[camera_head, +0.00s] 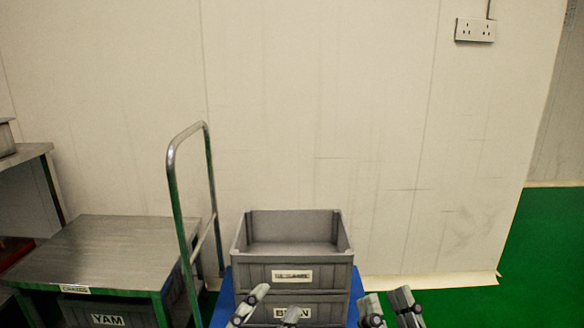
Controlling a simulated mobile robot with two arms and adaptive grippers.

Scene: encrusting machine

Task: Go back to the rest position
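My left gripper (277,301) is at the bottom edge of the head view, in front of the stacked grey crates. Its two fingers are apart, with nothing seen between them. My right gripper (386,295) is at the bottom edge, just right of the crates. Its two fingers are also apart and empty. Only the fingers of both grippers show; my arms are out of view. The upper grey crate (335,273) is open at the top and looks empty. It stands on a lower crate (338,308) whose label is partly hidden by my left gripper.
The crates stand on a blue cart (240,281) with a tall metal handle (172,170). A metal table (105,245) stands left, with a crate labelled YAM (108,319) below. A pale wall (320,110) closes off the back. Green floor (545,260) is clear at right.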

